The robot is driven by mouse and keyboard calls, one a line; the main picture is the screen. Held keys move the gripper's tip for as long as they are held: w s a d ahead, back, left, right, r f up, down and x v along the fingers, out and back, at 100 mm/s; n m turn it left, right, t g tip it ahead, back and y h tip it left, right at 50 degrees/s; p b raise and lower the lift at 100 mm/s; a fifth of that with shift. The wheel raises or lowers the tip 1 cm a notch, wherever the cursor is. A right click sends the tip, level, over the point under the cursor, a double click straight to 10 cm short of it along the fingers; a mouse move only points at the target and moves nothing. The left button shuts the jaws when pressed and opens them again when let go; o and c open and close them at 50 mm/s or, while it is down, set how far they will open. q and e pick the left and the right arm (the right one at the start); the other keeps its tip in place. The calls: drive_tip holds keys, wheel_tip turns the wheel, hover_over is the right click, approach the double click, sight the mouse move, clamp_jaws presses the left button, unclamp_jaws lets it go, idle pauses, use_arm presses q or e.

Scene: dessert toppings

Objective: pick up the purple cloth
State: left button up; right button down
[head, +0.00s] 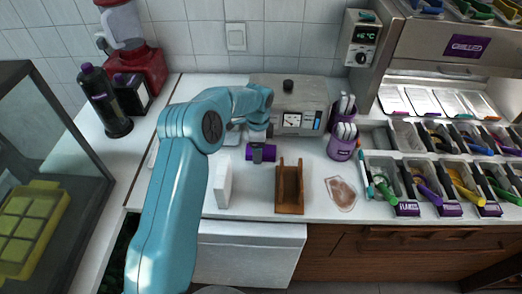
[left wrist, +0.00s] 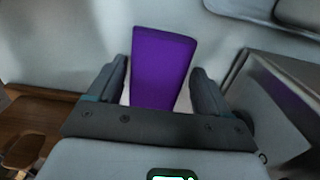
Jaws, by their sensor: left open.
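The purple cloth (head: 270,154) lies on the white counter in front of the grey machine, as a small folded or rolled piece. In the left wrist view the cloth (left wrist: 165,48) is a flat-looking purple block between my fingers. My left gripper (left wrist: 160,72) is open, with one finger on each side of the cloth and a gap visible at the fingertips. In the head view my left gripper (head: 258,153) is a small dark shape over the middle of the cloth, hiding part of it. Whether the fingers touch the cloth I cannot tell. My right gripper is not in view.
A brown wooden holder (head: 289,208) and a white upright block (head: 223,184) stand in front of the cloth. The grey machine (head: 305,95) is close behind. Purple cups (head: 341,148) and topping bins (head: 380,168) stand to the right.

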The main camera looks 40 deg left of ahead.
use_arm(q)
drive_tip(key=shift+s+d+r, duration=0.15)
drive_tip(key=shift+s+r, duration=0.05)
drive_tip(key=shift+f, duration=0.1)
drive_tip(key=c, duration=0.8)
drive_tip(key=shift+w, duration=0.1)
wheel_tip(320, 180, up, 20)
